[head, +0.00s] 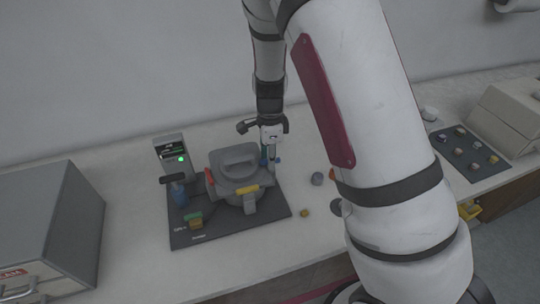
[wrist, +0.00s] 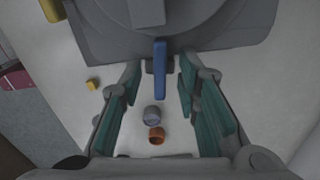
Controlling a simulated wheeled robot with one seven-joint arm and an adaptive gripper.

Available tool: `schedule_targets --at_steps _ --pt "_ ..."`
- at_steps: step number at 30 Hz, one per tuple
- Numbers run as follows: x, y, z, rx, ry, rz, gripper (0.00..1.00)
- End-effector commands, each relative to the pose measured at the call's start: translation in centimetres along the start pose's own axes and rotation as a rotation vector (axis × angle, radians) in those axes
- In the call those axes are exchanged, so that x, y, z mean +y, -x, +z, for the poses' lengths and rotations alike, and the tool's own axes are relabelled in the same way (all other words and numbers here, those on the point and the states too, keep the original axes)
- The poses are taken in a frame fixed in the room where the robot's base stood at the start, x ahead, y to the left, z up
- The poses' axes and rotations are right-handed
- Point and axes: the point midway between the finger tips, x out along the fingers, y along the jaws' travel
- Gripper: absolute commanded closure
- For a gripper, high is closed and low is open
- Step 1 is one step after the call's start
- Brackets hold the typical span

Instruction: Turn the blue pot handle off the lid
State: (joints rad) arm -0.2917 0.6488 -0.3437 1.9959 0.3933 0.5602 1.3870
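The grey pot with its lid (head: 234,160) stands on a dark base plate (head: 265,213) on the bench. The lid's round edge also shows at the top of the wrist view (wrist: 215,30). The blue handle (wrist: 160,70) sticks out from the pot's rim, toward the gripper in the wrist view. In the head view only a small blue bit shows beside my gripper (head: 270,155), at the pot's right side. My gripper's teal fingers (wrist: 158,76) are open, one on each side of the blue handle, with gaps visible on both sides.
A red handle (head: 210,182) and a yellow handle (head: 247,189) sit on the pot's rim. A control box with a green light (head: 173,153) and a blue bottle-like item (head: 179,193) stand left. A grey cylinder (head: 317,179) and a yellow piece (head: 305,212) lie on the bench.

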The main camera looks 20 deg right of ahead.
Motion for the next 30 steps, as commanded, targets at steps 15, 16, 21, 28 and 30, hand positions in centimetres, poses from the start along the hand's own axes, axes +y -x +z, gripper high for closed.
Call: schedule_targets --at_steps 15,16,21,28,30 --pt "0.0 0.04 0.0 0.0 0.002 0.0 1.0" --pt "0.0 0.04 0.0 0.0 0.003 0.0 1.0" --pt "-0.01 0.05 -0.03 0.0 0.033 0.0 1.0" --pt "-0.01 0.06 -0.02 -0.001 0.154 0.0 1.0" --pt "-0.01 0.06 -0.04 0.0 0.209 0.0 1.0"
